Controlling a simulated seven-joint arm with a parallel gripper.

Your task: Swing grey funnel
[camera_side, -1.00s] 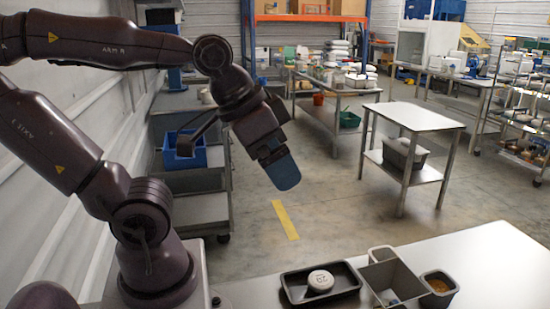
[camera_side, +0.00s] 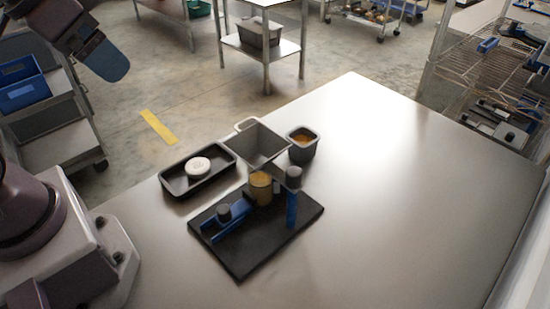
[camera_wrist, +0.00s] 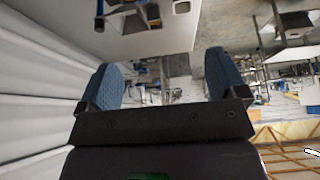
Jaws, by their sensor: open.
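A black base plate (camera_side: 240,252) lies on the steel table. It carries a blue upright post (camera_side: 292,208) with a small grey cup-like piece (camera_side: 293,177) on top, a tan cylinder (camera_side: 261,188), and a low blue bracket with a dark grey knob (camera_side: 224,212). The grey piece may be the grey funnel; its shape is too small to be sure. My gripper (camera_side: 108,62) is at the upper left, above and away from the table. In the wrist view its two blue fingers (camera_wrist: 163,82) stand wide apart with nothing between them.
Behind the plate stand a black tray (camera_side: 175,182) with a white round piece (camera_side: 198,167), a grey square bin (camera_side: 250,150) with a raised handle, and a small grey tub (camera_side: 303,146) with orange contents. The table's right side is clear.

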